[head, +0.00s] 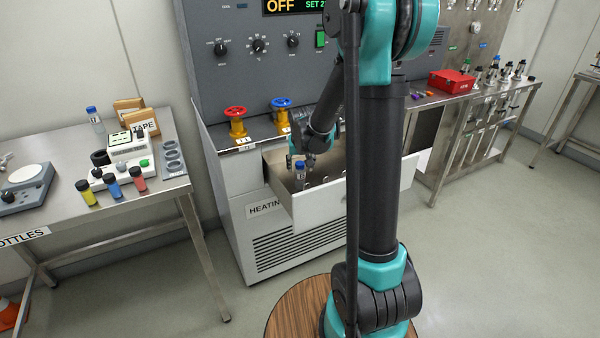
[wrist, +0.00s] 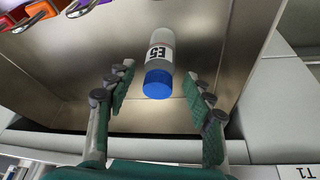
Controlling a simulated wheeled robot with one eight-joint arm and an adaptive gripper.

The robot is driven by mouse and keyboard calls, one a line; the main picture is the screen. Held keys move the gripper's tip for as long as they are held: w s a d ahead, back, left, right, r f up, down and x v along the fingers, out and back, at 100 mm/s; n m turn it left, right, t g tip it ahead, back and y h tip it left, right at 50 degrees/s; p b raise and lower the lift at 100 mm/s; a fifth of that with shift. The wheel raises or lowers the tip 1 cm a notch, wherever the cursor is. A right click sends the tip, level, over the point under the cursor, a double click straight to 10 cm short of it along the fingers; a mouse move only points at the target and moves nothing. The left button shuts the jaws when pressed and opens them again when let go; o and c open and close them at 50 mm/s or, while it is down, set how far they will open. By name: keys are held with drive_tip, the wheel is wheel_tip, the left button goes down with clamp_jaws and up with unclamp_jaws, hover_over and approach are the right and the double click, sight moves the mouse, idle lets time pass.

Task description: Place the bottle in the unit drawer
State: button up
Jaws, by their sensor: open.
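A clear bottle with a blue cap and an "E5" label (wrist: 160,60) is between the fingers of my gripper (wrist: 157,75), with a gap visible on each side. In the head view the bottle (head: 300,176) shows at the open unit drawer (head: 330,202), inside its front wall. My gripper (head: 300,160) is open just above it, partly hidden by my arm. The drawer's bare metal floor (wrist: 75,55) shows in the wrist view. I cannot tell whether the bottle's base touches that floor.
Orange and purple padlocks (wrist: 45,10) lie at the wrist view's upper left. Red (head: 236,112) and blue (head: 281,104) valves stand on the ledge above the drawer. The left table (head: 150,200) holds another blue-capped bottle (head: 95,118) and several vials. Open floor lies right.

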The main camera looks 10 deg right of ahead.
drive_tip(key=shift+v, duration=2.15)
